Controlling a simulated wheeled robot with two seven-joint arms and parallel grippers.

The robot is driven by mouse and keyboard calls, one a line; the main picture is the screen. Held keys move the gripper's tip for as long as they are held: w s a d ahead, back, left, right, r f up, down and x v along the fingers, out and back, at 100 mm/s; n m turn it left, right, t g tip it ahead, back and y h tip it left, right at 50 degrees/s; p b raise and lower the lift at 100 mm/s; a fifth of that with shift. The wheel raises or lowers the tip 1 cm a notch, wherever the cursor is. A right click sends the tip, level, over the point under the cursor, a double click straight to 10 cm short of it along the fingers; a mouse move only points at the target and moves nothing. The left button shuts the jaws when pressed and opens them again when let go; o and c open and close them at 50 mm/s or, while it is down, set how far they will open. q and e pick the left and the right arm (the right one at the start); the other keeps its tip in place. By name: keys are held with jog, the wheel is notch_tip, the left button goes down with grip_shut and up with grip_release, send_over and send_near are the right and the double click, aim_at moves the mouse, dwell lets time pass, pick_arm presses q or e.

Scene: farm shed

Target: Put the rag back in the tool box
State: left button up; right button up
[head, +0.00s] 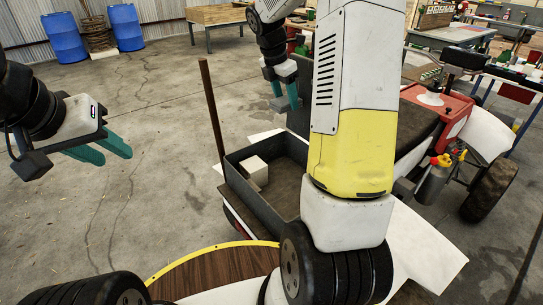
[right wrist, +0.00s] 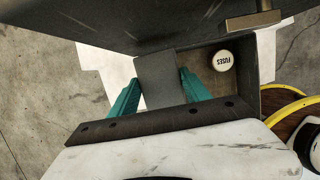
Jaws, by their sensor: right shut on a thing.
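My right gripper (head: 286,98) is above the far side of the box. My left gripper (head: 115,156) is open and empty at the left, away from the box.
A rusty upright rod (head: 211,108) stands at the box's left corner. A red machine (head: 450,108) with a large wheel (head: 489,190) is at the right. Two blue barrels (head: 63,38) stand far back left. The concrete floor at left is clear.

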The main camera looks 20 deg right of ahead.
aim_at(285, 169)
notch_tip(285, 169, down, 26)
jog(key=shift+r, duration=0.25)
jog(key=o, duration=1.3)
jog(key=shift+f, duration=0.1)
jog(key=s+a+r+m+t+y, duration=0.1)
jog(key=s+a+r+m, duration=0.2)
jog(key=r, duration=0.6)
jog(key=s+a+r+m, duration=0.2)
jog(key=s+r+m, duration=0.25)
jog(key=r, duration=0.45)
jog(key=s+a+r+m+t+y, duration=0.1)
jog(key=s+a+r+m, duration=0.2)
jog(key=r, duration=0.6)
jog(key=s+a+r+m+t+y, duration=0.1)
jog(key=s+a+r+m, duration=0.1)
jog(key=s+m, duration=0.3)
jog(key=s+a+r+m+t+y, duration=0.2)
jog(key=s+a+r+m, duration=0.1)
jog(key=s, duration=0.8)
jog(key=r+m, duration=0.1)
jog(key=m, duration=0.1)
jog(key=shift+a+r+m, duration=0.3)
jog(key=shift+r+m, duration=0.05)
jog(key=shift+r, duration=0.05)
